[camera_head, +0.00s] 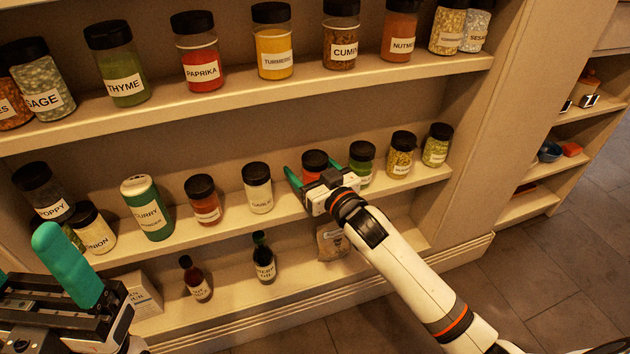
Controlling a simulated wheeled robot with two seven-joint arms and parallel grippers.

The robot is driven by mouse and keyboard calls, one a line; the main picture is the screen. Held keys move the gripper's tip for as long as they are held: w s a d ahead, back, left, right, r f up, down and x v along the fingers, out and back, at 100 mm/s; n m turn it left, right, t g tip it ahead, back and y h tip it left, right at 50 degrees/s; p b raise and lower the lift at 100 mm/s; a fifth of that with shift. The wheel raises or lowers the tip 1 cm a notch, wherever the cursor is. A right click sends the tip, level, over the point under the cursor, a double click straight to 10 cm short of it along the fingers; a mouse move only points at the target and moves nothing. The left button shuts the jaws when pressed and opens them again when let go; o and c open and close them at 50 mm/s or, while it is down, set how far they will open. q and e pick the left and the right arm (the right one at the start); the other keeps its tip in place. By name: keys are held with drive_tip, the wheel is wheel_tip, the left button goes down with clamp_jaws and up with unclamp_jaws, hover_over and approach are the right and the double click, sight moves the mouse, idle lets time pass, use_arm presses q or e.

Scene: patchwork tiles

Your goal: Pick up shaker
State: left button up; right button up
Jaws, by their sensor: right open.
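Several spice shakers with labels and mostly black lids stand on two shelves. A red shaker with a black lid (315,160) stands on the middle shelf (232,226), behind and between the green fingers of my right gripper (312,172). My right gripper is open, and its body hides the lower part of that shaker. I cannot tell whether the fingers touch it. The garlic shaker (258,188) is just left of the gripper, and a green shaker (361,160) is just right of it. My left gripper (38,272) is partly cut off at the lower left, away from the shakers.
A green curry tin (147,208) and an onion jar (92,228) stand farther left. The upper shelf (200,100) holds thyme, paprika and other jars. Two dark bottles (263,258) and a small bag (331,241) are on the bottom shelf. Tiled floor (560,300) is clear at right.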

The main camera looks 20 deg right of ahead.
drive_tip(key=shift+c, duration=0.4)
drive_tip(key=c, duration=1.1)
drive_tip(key=shift+r, duration=0.1)
